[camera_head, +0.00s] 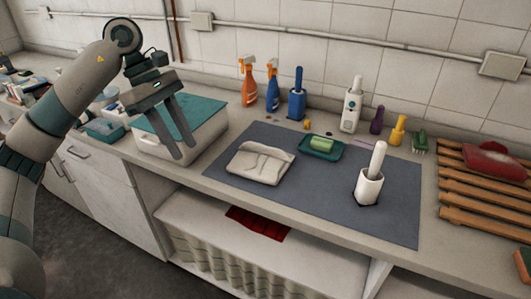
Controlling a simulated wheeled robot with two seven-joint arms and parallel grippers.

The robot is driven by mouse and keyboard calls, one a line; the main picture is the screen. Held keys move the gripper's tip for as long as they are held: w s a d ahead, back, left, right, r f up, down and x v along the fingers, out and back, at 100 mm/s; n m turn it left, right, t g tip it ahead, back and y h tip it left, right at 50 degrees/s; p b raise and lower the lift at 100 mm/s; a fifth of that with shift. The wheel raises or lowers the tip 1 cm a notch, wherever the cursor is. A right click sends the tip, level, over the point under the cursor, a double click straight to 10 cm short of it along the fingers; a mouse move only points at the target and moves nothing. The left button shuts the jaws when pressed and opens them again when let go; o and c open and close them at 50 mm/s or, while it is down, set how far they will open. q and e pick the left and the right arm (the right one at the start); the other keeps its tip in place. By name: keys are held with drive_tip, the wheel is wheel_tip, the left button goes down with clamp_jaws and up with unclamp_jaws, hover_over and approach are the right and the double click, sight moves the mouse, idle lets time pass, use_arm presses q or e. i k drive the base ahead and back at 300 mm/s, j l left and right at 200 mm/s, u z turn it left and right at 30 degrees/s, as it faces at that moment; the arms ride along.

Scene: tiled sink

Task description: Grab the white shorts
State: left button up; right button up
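The white shorts (260,163) appear as a folded off-white cloth lying flat on the left part of the grey mat (330,190). My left gripper (184,151) hangs to the left of the cloth, in front of a white box with a teal top (208,112). Its two fingers point down with a gap between them, and nothing is held. The gripper is apart from the cloth. My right gripper is not in view.
A green soap dish (321,154) sits right of the cloth, and a white brush holder (369,188) stands on the mat's right side. Spray bottles (248,85) line the back wall. A wooden rack (485,205) is far right. The mat's front middle is clear.

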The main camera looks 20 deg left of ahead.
sight(254, 161)
drive_tip(key=i+l, duration=0.1)
drive_tip(key=i, duration=0.85)
